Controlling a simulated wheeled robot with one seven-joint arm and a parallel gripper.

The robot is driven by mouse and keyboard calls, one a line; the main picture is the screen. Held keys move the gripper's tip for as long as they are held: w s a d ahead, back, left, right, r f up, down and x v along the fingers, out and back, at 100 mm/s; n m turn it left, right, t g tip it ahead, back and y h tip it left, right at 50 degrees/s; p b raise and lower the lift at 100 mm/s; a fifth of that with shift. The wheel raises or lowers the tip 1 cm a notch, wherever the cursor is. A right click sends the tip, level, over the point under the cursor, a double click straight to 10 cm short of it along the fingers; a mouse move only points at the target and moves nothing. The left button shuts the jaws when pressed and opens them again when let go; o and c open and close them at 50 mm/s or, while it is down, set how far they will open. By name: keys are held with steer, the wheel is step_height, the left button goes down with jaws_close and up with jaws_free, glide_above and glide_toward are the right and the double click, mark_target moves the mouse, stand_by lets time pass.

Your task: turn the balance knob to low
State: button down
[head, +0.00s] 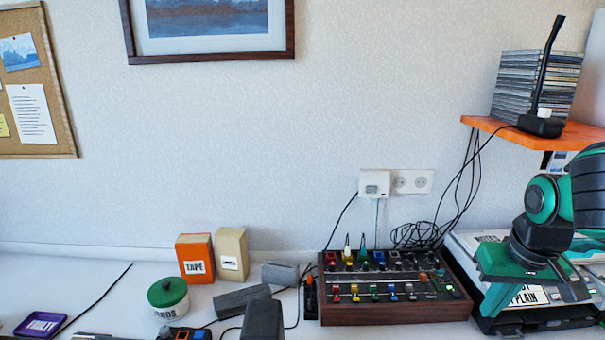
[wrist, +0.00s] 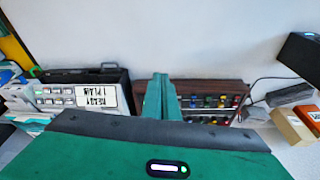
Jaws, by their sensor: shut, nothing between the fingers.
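A wood-sided mixer (head: 395,312) stands on the white table at the lower right of the head view. Its black panel carries several coloured knobs and sliders. The labels are too small to read, so I cannot tell which is the balance knob or how it is set. My gripper (head: 492,303) is to the right of the mixer, pointing down in front of a printer-like device. In the wrist view my gripper (wrist: 161,77) has its green fingers together and empty. They overlap the left part of the mixer (wrist: 196,86) there and hide some of its panel.
A grey device (wrist: 75,94) with a "READY" label sits beside the mixer. An orange shelf (head: 480,123) with a disc stack (head: 535,85) hangs above. Boxes (head: 195,258), a green-lidded jar (head: 168,297) and cables lie left of the mixer.

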steer(key=s+d+f+m+g, duration=0.1)
steer(key=s+d+m, duration=0.1)
steer(key=s, duration=0.5)
steer(key=s+d+m+g, duration=0.2)
steer(key=s+d, duration=0.2)
steer(key=s, duration=0.3)
steer(key=shift+f+m+y, duration=0.3)
steer(key=shift+f+y, duration=0.05)
steer(key=shift+y, duration=0.05)
